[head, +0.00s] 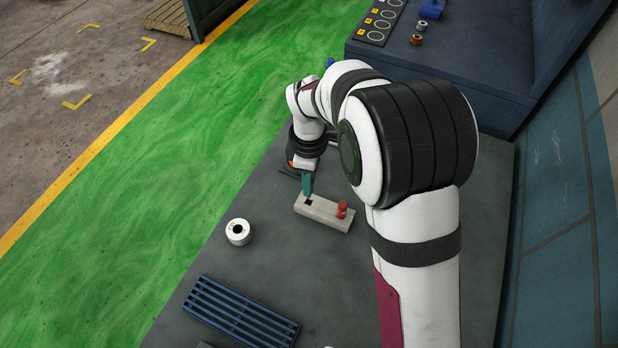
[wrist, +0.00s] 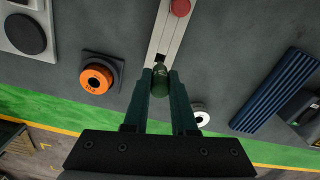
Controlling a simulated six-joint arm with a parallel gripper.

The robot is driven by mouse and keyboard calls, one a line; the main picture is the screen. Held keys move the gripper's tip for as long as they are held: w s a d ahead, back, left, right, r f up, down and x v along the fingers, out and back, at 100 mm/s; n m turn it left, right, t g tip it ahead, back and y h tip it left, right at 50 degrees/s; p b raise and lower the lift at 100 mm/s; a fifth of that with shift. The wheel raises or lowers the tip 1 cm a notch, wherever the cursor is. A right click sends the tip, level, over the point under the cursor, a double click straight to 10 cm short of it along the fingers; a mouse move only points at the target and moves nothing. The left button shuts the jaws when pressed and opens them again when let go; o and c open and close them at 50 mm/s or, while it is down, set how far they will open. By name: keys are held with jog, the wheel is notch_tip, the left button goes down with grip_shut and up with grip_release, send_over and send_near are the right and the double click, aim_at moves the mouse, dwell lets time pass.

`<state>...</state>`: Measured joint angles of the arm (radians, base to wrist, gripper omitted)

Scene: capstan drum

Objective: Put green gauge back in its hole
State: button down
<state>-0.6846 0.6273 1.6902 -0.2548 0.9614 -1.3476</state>
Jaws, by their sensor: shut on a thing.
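The green gauge (wrist: 160,78) is held between the fingertips of my gripper (wrist: 161,86), which is shut on it. The pale block (head: 322,214) lies on the dark table, and also shows in the wrist view (wrist: 171,36). Its dark square hole (wrist: 159,58) is visible just past the gauge's end, near the block's near end. The gauge appears outside the hole; its exact height cannot be told. A red gauge (head: 342,208) stands at the block's other end. In the head view my gripper (head: 307,190) is beside the hole, and the gauge is not clearly seen.
A white ring (head: 238,232) and a blue slatted rack (head: 241,313) lie on the table. An orange ring (wrist: 96,78) sits on a dark square plate, left in the wrist view. A black disc (wrist: 25,34) is farther left. Bare table surrounds the block.

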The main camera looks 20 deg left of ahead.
jog(key=shift+f, duration=2.35)
dwell(1.6)
jog(key=c, duration=0.6)
grip_release()
jog(key=shift+c, duration=0.2)
notch_tip(320, 180, up, 16)
jog(key=shift+f, duration=0.1)
